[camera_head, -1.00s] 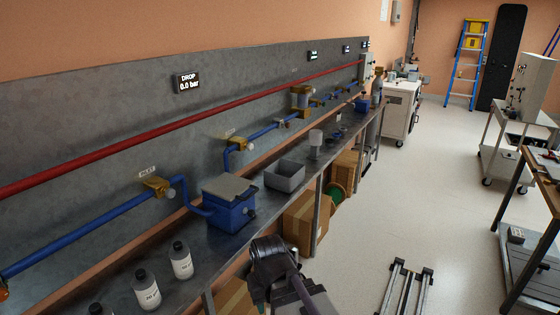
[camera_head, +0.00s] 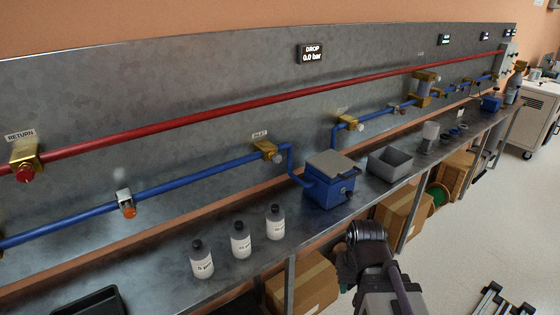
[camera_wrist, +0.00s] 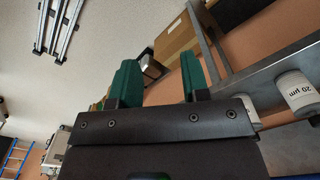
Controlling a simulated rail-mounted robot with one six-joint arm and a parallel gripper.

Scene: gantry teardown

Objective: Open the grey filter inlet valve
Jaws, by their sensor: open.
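A brass valve (camera_head: 266,150) with a small grey knob sits on the blue pipe under a label that reads INLET. It joins the pipe that runs down to the blue filter box (camera_head: 335,187) with a grey lid. A second brass valve (camera_head: 349,123) with a pale knob sits on the pipe right of it; its label is too small to read. I cannot tell the knob's turn position on either. My gripper (camera_wrist: 157,72) shows in the wrist view with two green fingers apart and nothing between them. It is away from the valves, facing boxes and floor below the bench.
Several white bottles (camera_head: 241,240) stand on the bench in front of the pipe. A grey open bin (camera_head: 389,165) is right of the filter box. A red pipe (camera_head: 240,108) runs above. A brass return valve (camera_head: 26,156) with a red knob is at left. Cardboard boxes (camera_head: 402,209) lie below.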

